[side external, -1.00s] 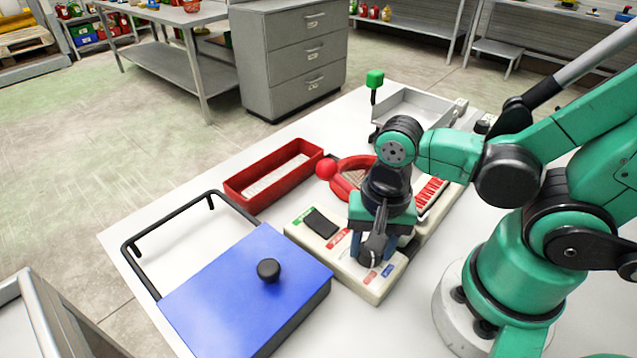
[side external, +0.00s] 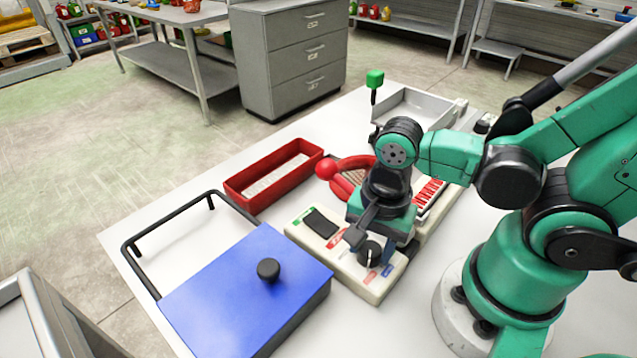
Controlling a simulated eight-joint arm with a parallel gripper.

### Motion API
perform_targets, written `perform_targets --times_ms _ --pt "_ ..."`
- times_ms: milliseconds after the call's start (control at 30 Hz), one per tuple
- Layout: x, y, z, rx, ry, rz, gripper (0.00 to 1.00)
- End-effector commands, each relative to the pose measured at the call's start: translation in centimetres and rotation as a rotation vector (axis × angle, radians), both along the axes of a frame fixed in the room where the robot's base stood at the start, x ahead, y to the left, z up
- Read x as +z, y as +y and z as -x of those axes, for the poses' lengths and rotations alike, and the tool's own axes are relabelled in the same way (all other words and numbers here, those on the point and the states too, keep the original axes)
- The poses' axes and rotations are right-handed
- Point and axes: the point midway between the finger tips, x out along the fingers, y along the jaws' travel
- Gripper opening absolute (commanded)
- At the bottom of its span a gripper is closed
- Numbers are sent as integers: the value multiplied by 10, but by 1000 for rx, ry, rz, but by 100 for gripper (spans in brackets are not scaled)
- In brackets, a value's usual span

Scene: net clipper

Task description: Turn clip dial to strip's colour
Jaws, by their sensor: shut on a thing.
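The clip dial (side external: 370,253) is a black knob with a white pointer mark on the cream control panel (side external: 318,249). The mark faces the panel's front edge, near small red (side external: 370,281) and blue (side external: 387,270) labels. My gripper (side external: 381,243) is low over the panel, shut on the dial; one finger shows left of the knob, and the exact contact is partly hidden. A row of red clips on a white strip (side external: 431,197) lies behind my gripper. A red oval frame with netting (side external: 349,180) is partly hidden by my wrist.
A blue box with a black knob (side external: 245,290) stands left of the panel, with a black rail behind. A red tray (side external: 305,148) holds a pale strip. A grey tray (side external: 425,98) stands at the back. Bare white table lies front right.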

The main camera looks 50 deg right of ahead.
Motion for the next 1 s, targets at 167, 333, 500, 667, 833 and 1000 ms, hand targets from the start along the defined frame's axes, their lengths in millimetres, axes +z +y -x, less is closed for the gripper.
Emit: perform_targets --times_ms 167,333,500,667,833,1000 --pt "0 0 0 -1 1 -2 54" --pt "0 0 0 0 0 -1 74" --pt "0 0 0 0 0 -1 74" --pt "2 0 0 0 0 -1 74" --pt "12 0 0 0 0 -1 74" --pt "25 0 1 0 0 -1 74"
